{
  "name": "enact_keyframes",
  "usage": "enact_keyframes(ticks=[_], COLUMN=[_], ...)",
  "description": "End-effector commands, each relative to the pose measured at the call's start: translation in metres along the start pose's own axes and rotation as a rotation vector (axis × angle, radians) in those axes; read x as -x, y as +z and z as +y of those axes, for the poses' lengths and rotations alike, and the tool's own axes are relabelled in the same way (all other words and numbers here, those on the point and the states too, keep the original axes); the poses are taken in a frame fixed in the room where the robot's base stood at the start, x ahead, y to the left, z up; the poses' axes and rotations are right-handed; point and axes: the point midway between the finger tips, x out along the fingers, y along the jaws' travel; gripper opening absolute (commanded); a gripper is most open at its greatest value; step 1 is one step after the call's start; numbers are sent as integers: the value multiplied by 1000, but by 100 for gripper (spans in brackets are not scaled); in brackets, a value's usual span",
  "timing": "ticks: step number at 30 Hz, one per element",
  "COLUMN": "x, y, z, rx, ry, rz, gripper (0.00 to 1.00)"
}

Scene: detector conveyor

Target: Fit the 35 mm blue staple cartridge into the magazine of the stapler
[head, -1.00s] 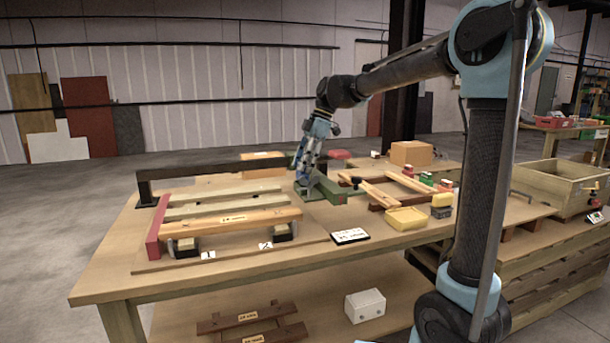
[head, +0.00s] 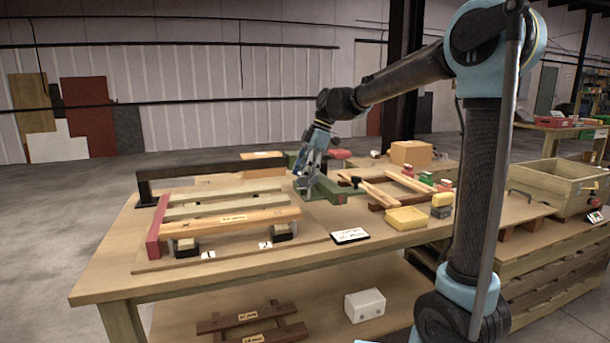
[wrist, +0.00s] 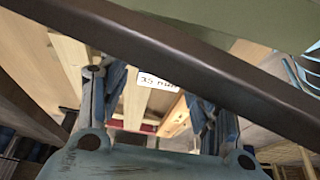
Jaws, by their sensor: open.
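A long green tool body (head: 327,191), which looks like the stapler, lies on the bench right of the clamped frame. My gripper (head: 303,183) is low over its far left part, pointing down. In the wrist view its two fingers stand apart with a gap between them, and nothing is clearly held. I cannot clearly make out the blue cartridge, and the magazine opening is hidden.
A dark bar (wrist: 200,60) crosses the wrist view close in front of the fingers. In the head view a dark raised rail (head: 215,168) runs behind the slatted frame (head: 230,219).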

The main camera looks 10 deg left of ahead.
Motion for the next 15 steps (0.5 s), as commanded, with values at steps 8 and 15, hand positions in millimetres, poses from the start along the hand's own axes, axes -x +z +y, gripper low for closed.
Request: enact_keyframes(ticks=[8, 15], x=[18, 64], y=[-1, -2], z=[0, 0], rx=[0, 0], ry=[0, -1], rz=[0, 0], gripper=[58, 58])
